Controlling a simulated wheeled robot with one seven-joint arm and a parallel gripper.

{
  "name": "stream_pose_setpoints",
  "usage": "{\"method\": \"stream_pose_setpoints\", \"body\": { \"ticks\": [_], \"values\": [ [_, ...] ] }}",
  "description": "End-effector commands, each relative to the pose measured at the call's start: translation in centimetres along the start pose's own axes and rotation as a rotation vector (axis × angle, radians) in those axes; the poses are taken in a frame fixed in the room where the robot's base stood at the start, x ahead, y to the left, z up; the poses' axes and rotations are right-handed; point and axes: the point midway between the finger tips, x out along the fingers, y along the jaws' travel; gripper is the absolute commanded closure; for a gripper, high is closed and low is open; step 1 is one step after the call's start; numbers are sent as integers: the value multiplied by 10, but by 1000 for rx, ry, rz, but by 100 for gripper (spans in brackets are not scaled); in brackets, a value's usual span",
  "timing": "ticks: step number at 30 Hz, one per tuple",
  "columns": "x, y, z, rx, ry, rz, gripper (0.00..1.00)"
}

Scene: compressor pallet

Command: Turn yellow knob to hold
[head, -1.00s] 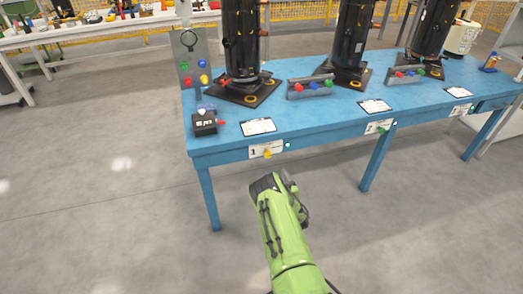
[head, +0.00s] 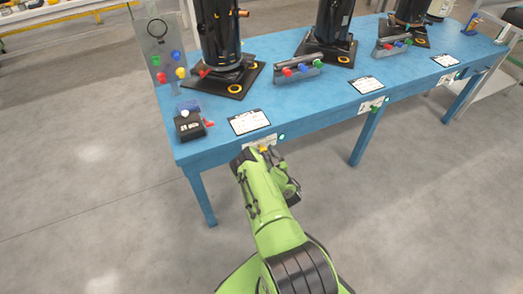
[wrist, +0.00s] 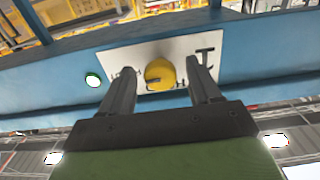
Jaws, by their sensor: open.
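The yellow knob (wrist: 159,75) sits on a white label plate (wrist: 212,45) on the blue table's front edge. In the wrist view it shows between the two fingertips of my gripper (wrist: 161,68). The fingers are apart, with a visible gap on each side of the knob, and hold nothing. How deep the fingertips reach around the knob I cannot tell. The plate's lettering is partly covered by the fingers and knob. In the head view my gripper (head: 259,156) is at the table's front edge, and a bit of the yellow knob (head: 264,149) shows there.
A lit greenish-white light (wrist: 93,80) is beside the plate. The blue table (head: 310,108) carries tall black cylinders on dark bases, button boxes (head: 297,69), paper sheets (head: 248,121) and a small black device (head: 189,126). The floor in front is clear.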

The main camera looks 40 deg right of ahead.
Motion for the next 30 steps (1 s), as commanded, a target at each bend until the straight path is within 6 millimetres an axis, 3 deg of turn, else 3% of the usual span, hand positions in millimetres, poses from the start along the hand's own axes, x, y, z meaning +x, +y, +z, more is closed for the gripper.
{"method": "stream_pose_setpoints", "body": {
  "ticks": [2,13,22,30],
  "values": [
    [0,0,0,0,0,0,38],
    [0,0,0,0,1,0,92],
    [0,0,0,-39,1,0,92],
    [0,0,0,-202,1,-1,92]
  ]
}}
